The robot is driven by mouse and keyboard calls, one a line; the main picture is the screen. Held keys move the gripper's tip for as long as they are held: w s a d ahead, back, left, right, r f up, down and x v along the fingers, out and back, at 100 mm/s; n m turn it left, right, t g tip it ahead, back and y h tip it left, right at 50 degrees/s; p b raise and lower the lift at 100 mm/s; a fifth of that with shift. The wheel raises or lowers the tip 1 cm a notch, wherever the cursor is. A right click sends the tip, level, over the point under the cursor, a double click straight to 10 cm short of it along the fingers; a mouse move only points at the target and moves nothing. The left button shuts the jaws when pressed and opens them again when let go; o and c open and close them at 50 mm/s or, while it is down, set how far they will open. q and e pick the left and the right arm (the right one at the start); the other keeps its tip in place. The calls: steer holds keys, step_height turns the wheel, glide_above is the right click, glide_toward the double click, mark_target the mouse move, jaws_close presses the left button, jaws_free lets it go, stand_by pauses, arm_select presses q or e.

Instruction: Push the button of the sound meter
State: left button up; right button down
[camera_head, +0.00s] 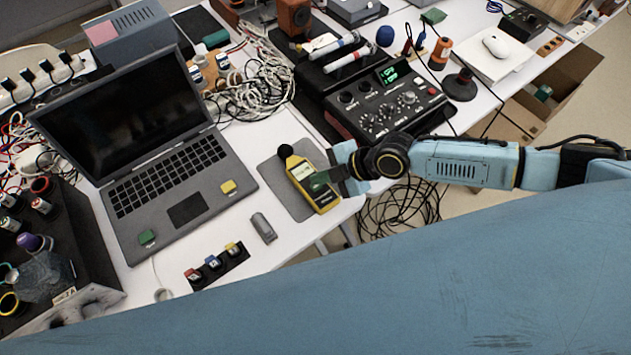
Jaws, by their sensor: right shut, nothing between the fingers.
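The sound meter (300,170) is yellow, with a black ball tip and a small pale display. It lies on a grey mat (284,195) near the front edge of the white table. My right gripper (324,180) comes in from the right and is shut and empty. Its fingertips are over the lower half of the meter and hide part of its face. The button cannot be made out, and I cannot tell whether the fingertips touch the meter. My left gripper is not in view.
An open laptop (165,185) stands left of the mat. A grey stick (263,228) and a strip of coloured buttons (216,266) lie in front. A black control box (385,100) and tangled white cables (255,90) are behind. Black cables (400,212) hang below the table edge.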

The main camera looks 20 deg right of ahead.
mark_target(320, 187)
steer(key=shift+r, duration=0.3)
step_height(320, 187, up, 6)
steer(key=p, duration=0.4)
steer(key=shift+a+f, duration=0.1)
steer(key=shift+f, duration=0.05)
